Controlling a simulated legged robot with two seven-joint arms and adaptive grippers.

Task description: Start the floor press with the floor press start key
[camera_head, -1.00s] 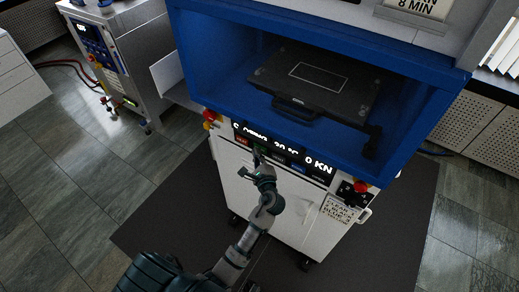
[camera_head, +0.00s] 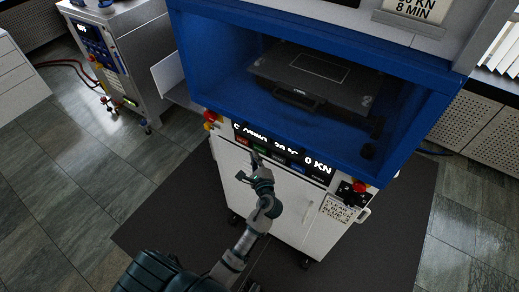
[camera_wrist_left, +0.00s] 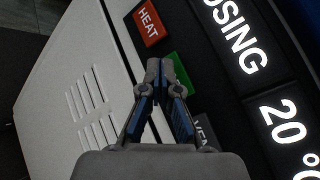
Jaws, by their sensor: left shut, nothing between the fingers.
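The floor press (camera_head: 270,200) is a white cabinet with a blue frame. Its green start key (camera_head: 261,148) sits on the black front panel; in the left wrist view the green key (camera_wrist_left: 180,73) is partly hidden by my fingers. My left gripper (camera_head: 255,162) is shut and empty, just below and in front of the key row. In the left wrist view its fingertips (camera_wrist_left: 160,68) overlap the green key's near edge; they look a little apart from the panel. The display (camera_wrist_left: 235,35) shows "OSING" with its start cut off, and "20 °C". My right gripper is not in view.
A red HEAT key (camera_wrist_left: 149,22) lies beside the green key, and a dark key (camera_wrist_left: 205,135) on its other side. Another machine (camera_head: 115,60) stands left.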

